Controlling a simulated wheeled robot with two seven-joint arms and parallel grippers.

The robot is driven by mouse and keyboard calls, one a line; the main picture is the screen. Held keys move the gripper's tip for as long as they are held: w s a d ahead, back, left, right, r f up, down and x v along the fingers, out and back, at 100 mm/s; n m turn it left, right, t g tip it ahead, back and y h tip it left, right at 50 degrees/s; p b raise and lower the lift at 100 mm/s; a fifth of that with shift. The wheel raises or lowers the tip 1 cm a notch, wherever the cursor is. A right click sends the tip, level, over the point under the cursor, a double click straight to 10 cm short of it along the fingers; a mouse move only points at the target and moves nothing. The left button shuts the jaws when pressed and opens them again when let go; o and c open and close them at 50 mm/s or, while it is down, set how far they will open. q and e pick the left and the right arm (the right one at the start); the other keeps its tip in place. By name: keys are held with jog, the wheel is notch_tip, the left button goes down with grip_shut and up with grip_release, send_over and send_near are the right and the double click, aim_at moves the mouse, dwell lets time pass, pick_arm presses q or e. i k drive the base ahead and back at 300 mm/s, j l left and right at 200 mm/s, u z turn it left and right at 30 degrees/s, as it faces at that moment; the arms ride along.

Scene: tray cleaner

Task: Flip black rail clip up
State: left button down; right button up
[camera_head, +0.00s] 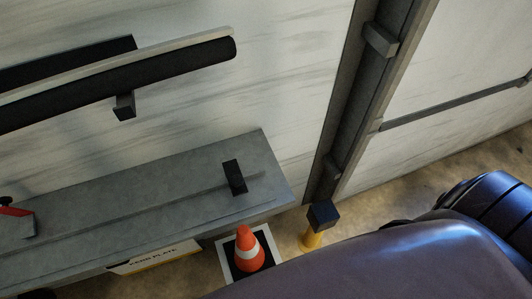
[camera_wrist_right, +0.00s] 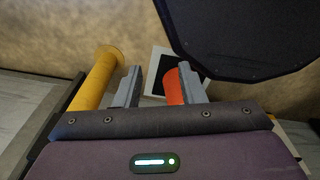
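A small black clip (camera_head: 235,178) stands on the thin rail along the top of the grey ledge (camera_head: 265,160), near its right end, in the head view. It looks raised across the rail, but its exact angle is hard to judge. In the right wrist view my right gripper (camera_wrist_right: 160,76) has its two grey fingers apart, with nothing held between them. The clip is not seen in that view. My right arm crosses the lower right of the head view, and its gripper is hidden there. My left gripper is in neither view.
An orange-white cone (camera_head: 248,250) stands on a black-and-white square below the ledge. A yellow post with a black top (camera_head: 322,216) stands beside it. A black padded bar (camera_head: 130,82) crosses the upper left. A red-handled part (camera_head: 14,211) sits at the ledge's left.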

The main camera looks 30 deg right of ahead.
aim_at(232, 171)
jog(key=z, duration=0.45)
jog(key=k+l, duration=0.2)
jog(key=l, duration=0.15)
jog(key=k+l, duration=0.15)
jog(key=l, duration=0.15)
jog(key=k+l+z, duration=0.1)
jog(key=l, duration=0.25)
jog(key=k+l, duration=0.4)
jog(key=l, duration=0.3)
jog(key=j+z, duration=0.05)
